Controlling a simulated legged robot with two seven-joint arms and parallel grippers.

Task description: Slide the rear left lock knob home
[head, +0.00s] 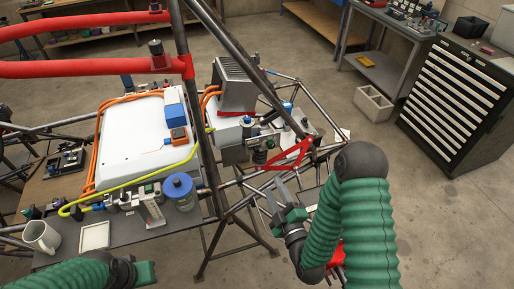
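I cannot tell for sure which part is the rear left lock knob. Dark knob-like fittings sit on the red tubes, one on the lower tube (157,56) and one on the upper tube (155,7). My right gripper (274,196) is at the lower middle, below the red triangular bracket (290,156). Its grey fingers look apart, with nothing seen between them. It is well away from the fittings on the red tubes. My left gripper (142,272) is at the bottom left, in front of the bench edge; its fingers are not clear.
Dark chassis tubes (203,120) rise between the white panel (145,140) and the machinery on the right. A blue-lidded jar (179,191), a mug (41,236) and a white tray (95,236) stand on the bench. A drawer cabinet (455,95) stands far right.

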